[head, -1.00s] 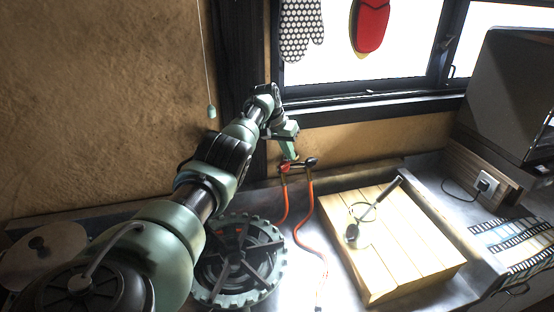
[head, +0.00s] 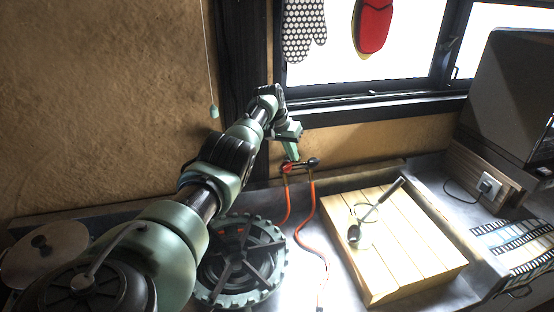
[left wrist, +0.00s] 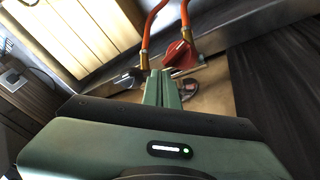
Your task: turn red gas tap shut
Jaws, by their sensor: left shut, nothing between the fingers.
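The red gas tap (head: 287,168) sits on a short pipe low on the back wall, above an orange hose. It shows in the left wrist view (left wrist: 182,56) as a red handle just right of my fingertips. A dark tap (head: 312,161) sits to its right in the head view; in the left wrist view it is at the left (left wrist: 132,78). My left gripper (head: 294,157) is shut and empty, its fingertips pointing down close to the red tap. It also shows in the left wrist view (left wrist: 162,74). I cannot tell whether it touches the handle. My right gripper is not in view.
Two orange hoses (head: 309,208) hang from the taps onto the metal counter. A round gas burner (head: 240,262) stands below my left arm. A wooden board (head: 405,255) with a spoon lies to the right. The window sill (head: 380,107) is above the taps.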

